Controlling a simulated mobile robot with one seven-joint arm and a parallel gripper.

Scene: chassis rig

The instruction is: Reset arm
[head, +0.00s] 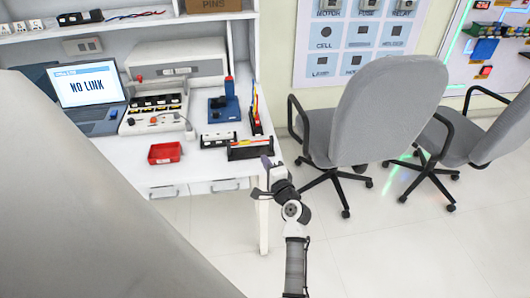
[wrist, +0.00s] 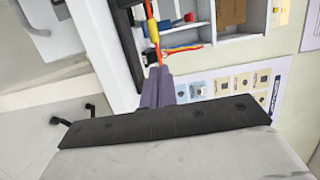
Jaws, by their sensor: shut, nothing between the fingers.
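My gripper (head: 266,163) is at the front right corner of the white workbench (head: 205,172) in the head view, with my arm reaching up from the bottom of the picture. In the wrist view the two purple-grey fingers (wrist: 158,86) are together and hold nothing. In that view, connector wires (wrist: 152,28) with orange and yellow parts appear just beyond the fingertips. I cannot tell the exact gap between the fingers and the bench.
A black tray (head: 250,149), a red bin (head: 165,153), a blue fixture (head: 224,108) and a laptop (head: 88,88) are on the bench. Grey office chairs (head: 385,110) stand to the right. The floor (head: 400,250) at the lower right is clear.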

